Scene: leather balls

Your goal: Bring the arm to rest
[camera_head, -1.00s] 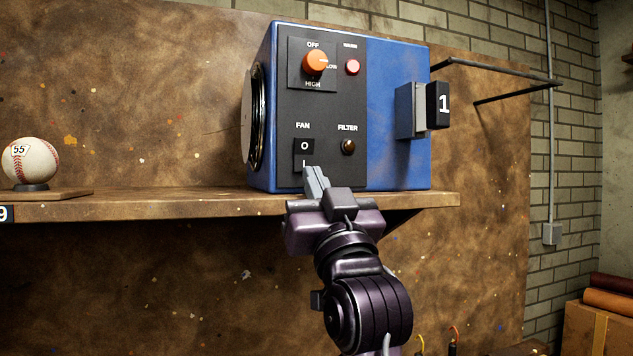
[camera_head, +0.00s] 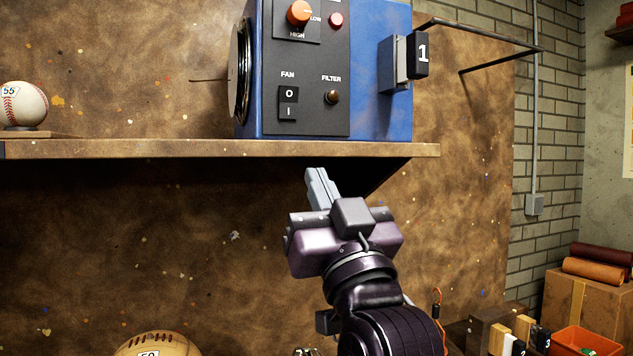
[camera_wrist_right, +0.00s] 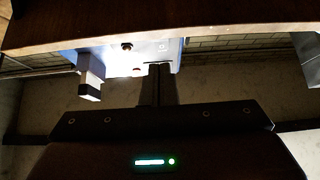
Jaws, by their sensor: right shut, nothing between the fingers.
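My right gripper (camera_head: 322,187) is shut and empty in the head view. It is in front of and below the shelf's front edge, apart from the blue machine above it. In the right wrist view my gripper (camera_wrist_right: 159,85) shows its fingers together, pointing toward the machine. My left gripper is in neither view.
The blue machine (camera_head: 382,115) stands on a wooden shelf (camera_head: 180,149), with an orange knob (camera_head: 299,13) and a fan switch (camera_head: 288,103). A baseball (camera_head: 24,104) sits at the left. A laced ball (camera_head: 157,345) is at the bottom edge. Boxes (camera_head: 587,305) stand at lower right.

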